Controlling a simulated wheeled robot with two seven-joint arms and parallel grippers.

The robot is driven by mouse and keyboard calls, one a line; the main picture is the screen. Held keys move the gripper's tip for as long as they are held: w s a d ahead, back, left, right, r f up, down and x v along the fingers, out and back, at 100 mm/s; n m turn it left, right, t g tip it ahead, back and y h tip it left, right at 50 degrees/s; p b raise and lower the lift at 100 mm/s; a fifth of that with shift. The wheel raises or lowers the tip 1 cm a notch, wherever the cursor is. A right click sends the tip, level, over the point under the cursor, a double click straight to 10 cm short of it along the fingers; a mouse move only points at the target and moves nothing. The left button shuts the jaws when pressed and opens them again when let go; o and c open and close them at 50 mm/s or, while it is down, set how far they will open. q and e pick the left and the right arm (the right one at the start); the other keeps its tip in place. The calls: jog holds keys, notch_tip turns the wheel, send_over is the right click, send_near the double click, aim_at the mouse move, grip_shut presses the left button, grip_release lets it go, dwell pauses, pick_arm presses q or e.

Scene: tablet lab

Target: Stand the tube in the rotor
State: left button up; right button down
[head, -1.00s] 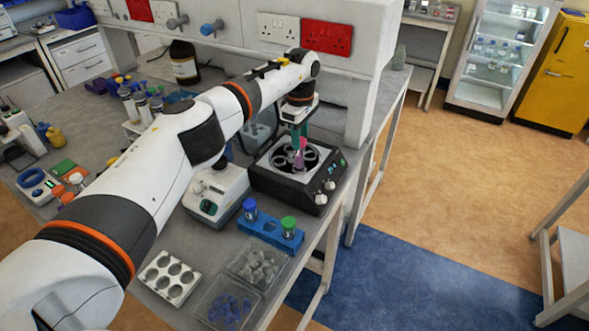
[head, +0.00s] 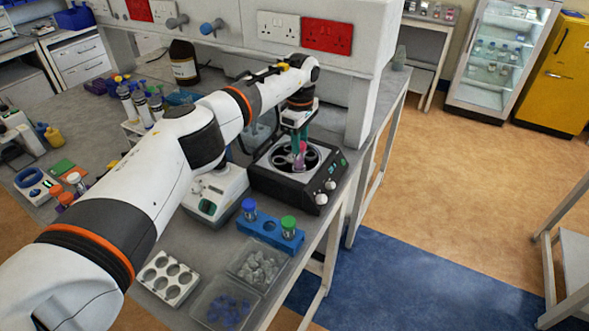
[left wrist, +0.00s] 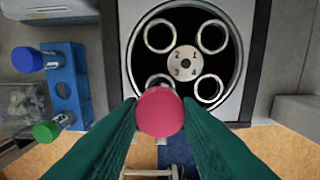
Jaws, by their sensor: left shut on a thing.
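My left gripper (head: 300,140) has green fingers and is shut on a tube (head: 300,158) with a pink cap. In the left wrist view the round cap (left wrist: 160,111) sits between the fingertips and hides the tube's body below it. The rotor (left wrist: 186,60) is a dark round well with several ringed holes around a numbered hub. The held tube is over the near edge of the rotor, beside the lower left hole, which the cap partly covers. I cannot tell whether the tube's tip is inside a hole. My right gripper is out of view.
The rotor's black centrifuge (head: 320,186) has knobs on its front. A blue rack (head: 268,232) holds a blue-capped and a green-capped tube to its front left. A white instrument (head: 215,192) stands just left. Clear trays and a white block lie near the bench edge.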

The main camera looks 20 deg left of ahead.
pick_arm(q)
jog(key=shift+f+b, duration=0.45)
jog(key=shift+f, duration=0.3)
jog(key=shift+f, duration=0.3)
jog(key=shift+f+b, duration=1.1)
jog(key=shift+f, duration=0.05)
jog(key=o, duration=0.9)
